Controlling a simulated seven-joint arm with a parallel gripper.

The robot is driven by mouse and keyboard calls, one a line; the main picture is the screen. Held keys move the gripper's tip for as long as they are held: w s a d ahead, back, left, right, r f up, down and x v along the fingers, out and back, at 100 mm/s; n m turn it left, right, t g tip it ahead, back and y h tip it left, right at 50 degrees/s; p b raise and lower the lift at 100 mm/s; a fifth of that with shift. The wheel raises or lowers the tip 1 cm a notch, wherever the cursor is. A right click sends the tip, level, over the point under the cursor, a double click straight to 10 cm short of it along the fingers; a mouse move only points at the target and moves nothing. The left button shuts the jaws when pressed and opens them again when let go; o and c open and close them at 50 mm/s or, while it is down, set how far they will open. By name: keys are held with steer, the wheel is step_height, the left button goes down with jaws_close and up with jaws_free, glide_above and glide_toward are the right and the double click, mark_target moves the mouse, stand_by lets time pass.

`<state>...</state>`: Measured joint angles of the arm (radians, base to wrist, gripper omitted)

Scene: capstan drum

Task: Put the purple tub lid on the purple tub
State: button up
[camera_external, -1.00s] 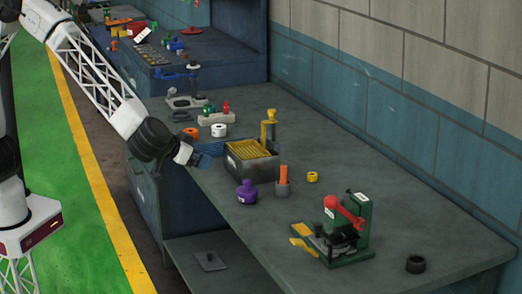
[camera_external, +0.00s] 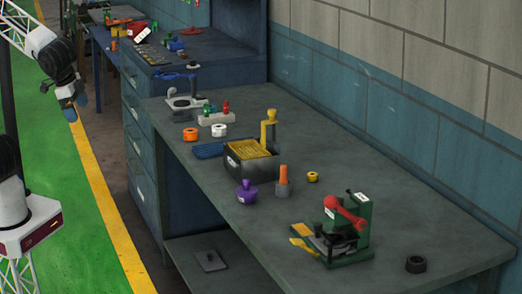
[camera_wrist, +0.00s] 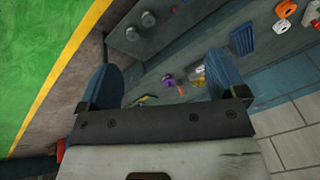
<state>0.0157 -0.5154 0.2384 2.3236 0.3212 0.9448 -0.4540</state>
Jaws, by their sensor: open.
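The purple tub (camera_external: 246,195) stands on the grey bench, in front of the dark box. A narrower purple piece, apparently the purple tub lid (camera_external: 246,184), sits on top of it; it is too small to tell whether it is fully seated. No other purple piece shows. The tub shows as a small purple spot in the wrist view (camera_wrist: 167,78). My gripper (camera_external: 70,108) is open and empty, off the bench's left side, above the green floor and well away from the tub. Its two blue fingers are spread wide in the wrist view (camera_wrist: 163,82).
The dark box (camera_external: 250,165) with a yellow grid top stands behind the tub. An orange-topped peg (camera_external: 283,182) stands close at its right. A green press with a red lever (camera_external: 345,215) is at the front right. The bench's front left is clear.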

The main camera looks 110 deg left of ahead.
steer(key=s+d+m+h, duration=0.3)
steer(key=s+d, duration=0.1)
steer(key=s, duration=0.6)
steer(key=shift+d+f+t, duration=0.15)
steer(key=shift+f+t, duration=0.15)
